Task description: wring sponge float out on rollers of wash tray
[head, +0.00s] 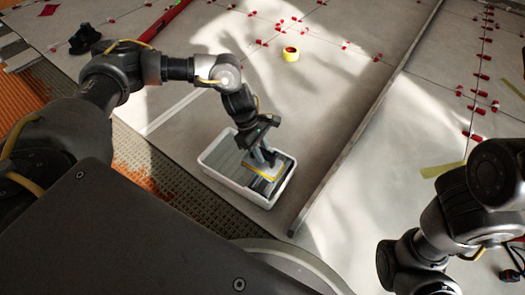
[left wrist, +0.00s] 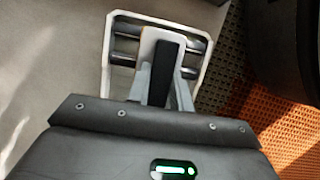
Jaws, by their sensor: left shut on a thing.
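The white wash tray (head: 208,158) stands on the tiled floor in the head view. Its dark rollers (head: 262,187) show at its near right end, and they also show in the left wrist view (left wrist: 126,45). The sponge float (head: 270,172), pale with a yellow layer, is over the rollers inside the tray outline. I cannot tell whether its sponge touches them. My left gripper (head: 262,155) is above the tray, shut on the float's handle. In the left wrist view the float (left wrist: 148,48) lies across the rollers' middle and hides part of them. My right gripper is out of view.
A long grey bar (head: 365,125) lies on the floor right of the tray. Several red levelling clips (head: 477,107) line the tile joints. A brown grid mat (head: 190,195) lies left of the tray.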

